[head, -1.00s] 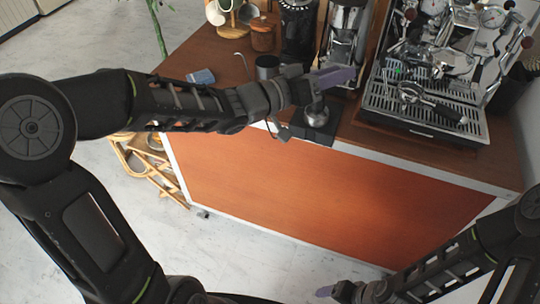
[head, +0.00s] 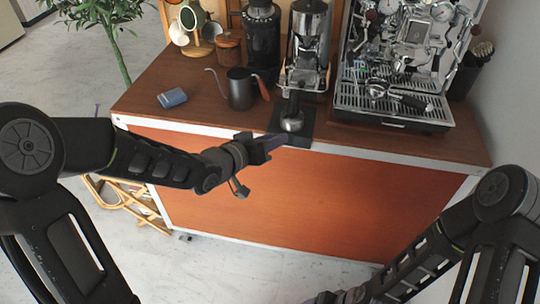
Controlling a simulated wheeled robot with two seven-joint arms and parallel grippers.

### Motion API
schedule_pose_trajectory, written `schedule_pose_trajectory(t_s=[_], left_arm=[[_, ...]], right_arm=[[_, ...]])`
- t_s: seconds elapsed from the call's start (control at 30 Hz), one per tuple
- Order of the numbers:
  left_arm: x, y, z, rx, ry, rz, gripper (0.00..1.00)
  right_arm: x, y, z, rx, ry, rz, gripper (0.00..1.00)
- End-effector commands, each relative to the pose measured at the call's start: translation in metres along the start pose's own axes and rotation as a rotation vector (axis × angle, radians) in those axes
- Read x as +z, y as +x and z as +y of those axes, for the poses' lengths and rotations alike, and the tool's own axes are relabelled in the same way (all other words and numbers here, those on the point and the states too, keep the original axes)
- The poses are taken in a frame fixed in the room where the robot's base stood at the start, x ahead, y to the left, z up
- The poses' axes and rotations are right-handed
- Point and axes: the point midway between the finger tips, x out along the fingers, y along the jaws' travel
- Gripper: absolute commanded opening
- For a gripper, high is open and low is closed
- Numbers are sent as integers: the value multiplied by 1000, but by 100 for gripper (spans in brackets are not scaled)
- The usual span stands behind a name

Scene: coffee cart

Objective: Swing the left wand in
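The espresso machine (head: 392,98) stands at the back right of the wooden counter, with a portafilter (head: 380,90) lying on its drip tray. Thin metal parts show on its front, but the left wand is too small to pick out for certain. My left gripper (head: 272,144) is near the counter's front edge, left of and nearer than the machine, and apart from it.
A tamper (head: 292,122) stands on a black mat (head: 303,137) just beyond my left gripper. A grinder (head: 308,45), a dark pitcher (head: 240,90) and a blue-grey item (head: 172,98) are on the counter (head: 200,122). The floor in front is clear.

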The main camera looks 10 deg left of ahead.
Motion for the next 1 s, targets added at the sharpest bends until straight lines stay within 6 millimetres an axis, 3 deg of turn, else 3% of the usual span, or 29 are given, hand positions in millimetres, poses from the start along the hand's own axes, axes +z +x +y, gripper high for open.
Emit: schedule_pose_trajectory(t_s=[0.1,0.3,0.67,0.77,0.87,0.97,1.0], left_arm=[[21,3,-8,-23,-14,-36,35],[39,5,-15,-46,-25,-71,35],[42,6,-17,-50,-27,-77,35],[41,6,-15,-49,-27,-78,35],[48,7,-13,-43,-33,-93,35],[66,11,-10,-36,-48,-128,35],[77,12,-9,-34,-59,-150,35]], right_arm=[[0,2,1,0,0,0,75],[0,4,1,0,0,0,75],[0,4,1,0,0,0,75],[0,3,0,0,-6,1,67],[-15,-6,-5,-1,-24,35,59],[-47,-25,-12,-1,-52,111,51],[-66,-36,-16,-2,-64,157,47]])
